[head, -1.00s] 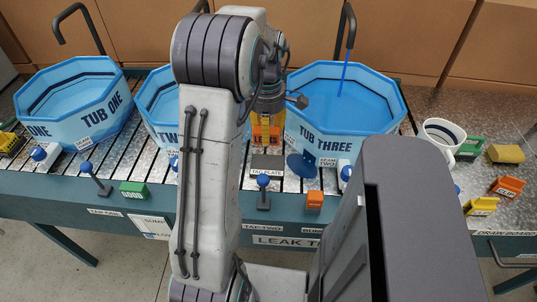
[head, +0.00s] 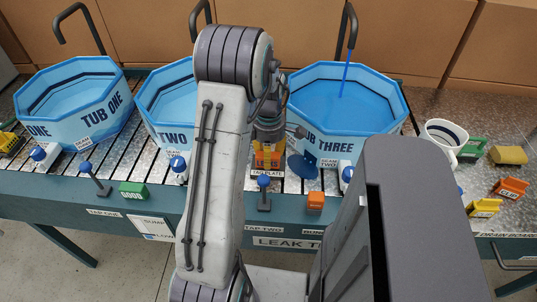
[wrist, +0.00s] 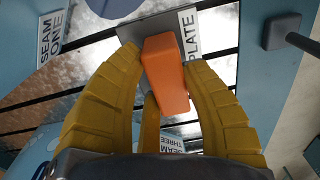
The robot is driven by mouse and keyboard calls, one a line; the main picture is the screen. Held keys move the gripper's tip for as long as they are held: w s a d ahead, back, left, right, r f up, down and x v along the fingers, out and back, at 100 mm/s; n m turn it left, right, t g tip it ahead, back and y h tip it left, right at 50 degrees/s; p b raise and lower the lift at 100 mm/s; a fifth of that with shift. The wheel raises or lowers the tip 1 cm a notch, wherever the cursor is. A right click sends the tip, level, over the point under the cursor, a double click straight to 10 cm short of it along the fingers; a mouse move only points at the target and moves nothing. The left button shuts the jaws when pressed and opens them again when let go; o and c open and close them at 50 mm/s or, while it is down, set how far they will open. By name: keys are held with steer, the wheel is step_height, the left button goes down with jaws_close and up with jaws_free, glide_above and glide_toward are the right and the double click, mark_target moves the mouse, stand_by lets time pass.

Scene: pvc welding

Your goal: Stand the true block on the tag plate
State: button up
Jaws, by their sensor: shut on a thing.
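My gripper (head: 268,150) has its yellow fingers closed around an orange block (head: 268,161) at the tag plate, between the second and third tubs. In the wrist view the orange block (wrist: 166,72) sits between the fingers (wrist: 160,85), with its far end over the grey tag plate (wrist: 133,36). The plate's white label reads "PLATE" in that view. The head view shows the fingers and block covering most of the plate. I cannot tell whether the block touches the plate, and no marking on the block is readable.
Tub three (head: 345,105) stands close to the right of my gripper; tub two (head: 168,108) is to the left. A blue-knobbed tap (head: 264,190) stands just in front. A green "GOOD" block (head: 133,190) and another orange block (head: 315,202) sit along the front edge.

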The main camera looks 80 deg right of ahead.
steer(key=shift+f, duration=0.15)
steer(key=o, duration=1.1)
step_height(320, 180, up, 12)
steer(key=p, duration=0.1)
steer(key=shift+r, duration=0.2)
steer(key=shift+d, duration=0.1)
